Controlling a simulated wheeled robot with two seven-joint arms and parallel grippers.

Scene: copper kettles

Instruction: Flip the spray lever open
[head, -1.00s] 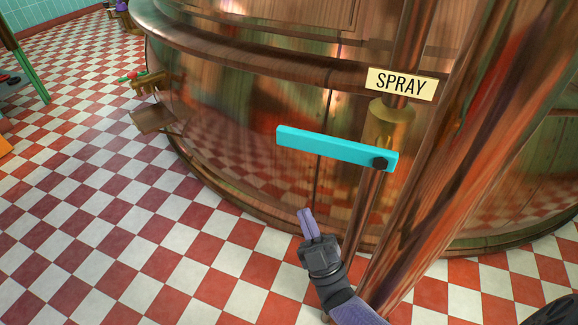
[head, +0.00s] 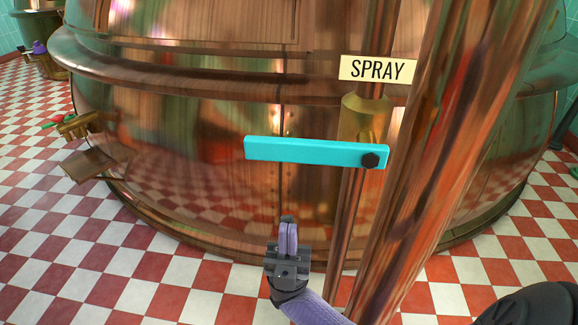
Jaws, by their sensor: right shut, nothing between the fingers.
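The spray lever (head: 305,151) is a flat turquoise bar. It lies almost level, reaching left from a dark pivot bolt (head: 370,160) on a thin upright copper pipe (head: 352,215). A cream sign (head: 377,69) reading SPRAY sits above it, with a brass valve body (head: 362,118) between them. My right gripper (head: 288,226) is shut and empty. In the picture it is below the left half of the lever, pointing up, with a clear gap between them. My left gripper is not in view.
A large copper kettle (head: 200,150) fills the space behind the lever. A thick copper pipe (head: 440,140) rises just right of the lever. A brass tap (head: 78,125) juts from the kettle at left. The red and white checkered floor (head: 60,260) is open at the lower left.

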